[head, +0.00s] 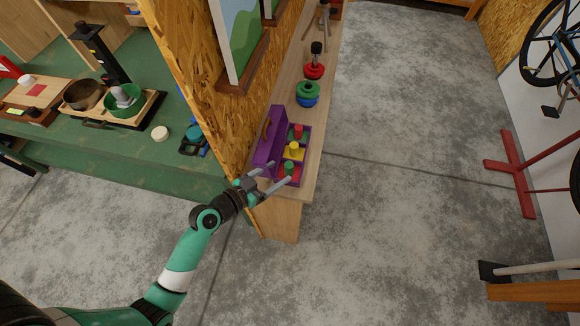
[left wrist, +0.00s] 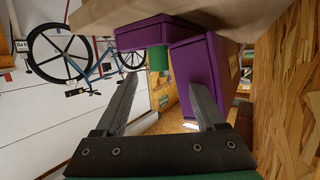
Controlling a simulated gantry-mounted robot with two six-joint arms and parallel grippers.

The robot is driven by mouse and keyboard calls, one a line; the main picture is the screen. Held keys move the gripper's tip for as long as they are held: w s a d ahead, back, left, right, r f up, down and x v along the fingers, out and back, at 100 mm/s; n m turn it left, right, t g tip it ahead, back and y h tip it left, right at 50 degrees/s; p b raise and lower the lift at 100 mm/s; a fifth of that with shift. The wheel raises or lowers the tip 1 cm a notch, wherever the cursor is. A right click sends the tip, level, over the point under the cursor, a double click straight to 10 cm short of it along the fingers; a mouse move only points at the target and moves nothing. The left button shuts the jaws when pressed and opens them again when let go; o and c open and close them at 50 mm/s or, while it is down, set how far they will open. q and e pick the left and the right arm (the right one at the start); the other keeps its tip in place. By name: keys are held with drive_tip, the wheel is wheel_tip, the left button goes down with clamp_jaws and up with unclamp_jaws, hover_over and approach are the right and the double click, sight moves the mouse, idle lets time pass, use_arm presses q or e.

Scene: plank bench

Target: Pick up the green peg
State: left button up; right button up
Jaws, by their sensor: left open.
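The green peg (head: 289,167) stands in the nearest compartment of the purple open box (head: 264,152), on the near end of the plank bench. A yellow peg (head: 294,149) and a red peg (head: 298,131) stand in the compartments behind it. My left gripper (head: 281,172) is open and empty at the near end of the box, its fingers close to the green peg. In the left wrist view the green peg (left wrist: 158,59) shows beyond and between the spread fingertips, beside purple box walls (left wrist: 198,70). My right gripper is not in view.
A chipboard wall (head: 228,110) rises left of the bench. Ring stacks, blue and green (head: 307,94) and red (head: 314,70), stand farther along the bench (head: 323,125). A green workbench (head: 100,160) holds bowls at left. The floor at right is mostly clear.

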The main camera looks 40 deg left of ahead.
sight(289, 167)
use_arm(q)
drive_tip(key=shift+f+b+x, duration=0.15)
drive_tip(key=shift+b+x, duration=0.1)
drive_tip(key=shift+x, duration=1.3)
drive_tip(key=shift+f+b+x, duration=0.15)
drive_tip(key=shift+b+x, duration=0.05)
drive_tip(key=shift+x, duration=1.35)
drive_tip(key=shift+s, duration=0.2)
clamp_jaws()
